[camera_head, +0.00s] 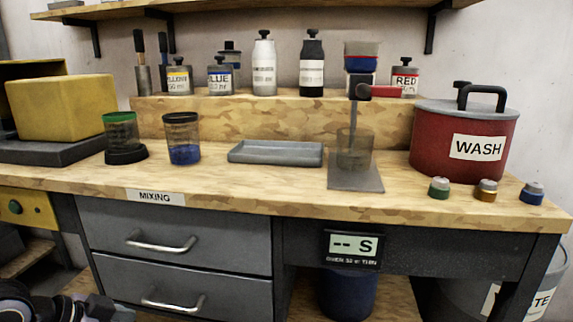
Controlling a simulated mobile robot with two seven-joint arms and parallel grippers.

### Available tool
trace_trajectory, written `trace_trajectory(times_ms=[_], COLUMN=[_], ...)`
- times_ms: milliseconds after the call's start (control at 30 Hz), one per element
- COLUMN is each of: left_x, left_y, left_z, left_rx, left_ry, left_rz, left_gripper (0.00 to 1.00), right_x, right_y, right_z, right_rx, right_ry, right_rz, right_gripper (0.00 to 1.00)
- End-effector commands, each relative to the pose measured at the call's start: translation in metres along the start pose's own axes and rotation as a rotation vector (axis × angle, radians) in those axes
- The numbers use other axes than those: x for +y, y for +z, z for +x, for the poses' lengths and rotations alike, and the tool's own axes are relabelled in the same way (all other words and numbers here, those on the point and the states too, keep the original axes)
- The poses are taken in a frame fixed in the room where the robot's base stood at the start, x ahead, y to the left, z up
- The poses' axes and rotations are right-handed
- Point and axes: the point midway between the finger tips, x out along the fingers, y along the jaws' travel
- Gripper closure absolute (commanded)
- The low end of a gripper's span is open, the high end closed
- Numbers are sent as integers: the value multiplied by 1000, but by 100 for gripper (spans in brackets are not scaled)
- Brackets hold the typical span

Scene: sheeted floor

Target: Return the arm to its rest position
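Part of my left arm, with what looks like its gripper (98,307), shows at the bottom left corner, low in front of the drawers and apart from the bench top. The picture edge cuts it off, and I cannot make out its fingertips or anything held. My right arm and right gripper are not in view. The wooden bench (255,194) stands ahead, with nothing of mine over its top.
On the bench stand a green-rimmed cup (120,131), a cup with blue contents (183,139), a grey tray (275,152), a clear beaker (354,150) on a stand, and a red WASH pot (462,140). Bottles line the riser (270,118). Drawer handles (160,245) protrude below.

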Motion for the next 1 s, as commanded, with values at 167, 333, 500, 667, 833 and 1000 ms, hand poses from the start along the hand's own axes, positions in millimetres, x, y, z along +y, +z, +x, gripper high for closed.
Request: trace_trajectory(times_ms=[167,333,500,667,833,1000], left_x=[54,97,130,151,170,162], left_y=[48,85,120,148,175,156], left_z=[42,60,60,50,33,57], left_rx=[-77,-147,-230,-313,-410,-266], left_ry=[3,-44,-124,-203,-285,-296], left_rz=[-27,-98,-215,-334,-461,-408], left_gripper=[0,0,0,0,0,0], right_x=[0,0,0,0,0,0], right_y=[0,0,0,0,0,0], right_z=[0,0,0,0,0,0], right_rx=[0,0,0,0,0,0], right_ry=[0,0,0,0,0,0], right_rz=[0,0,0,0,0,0], right_gripper=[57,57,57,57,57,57])
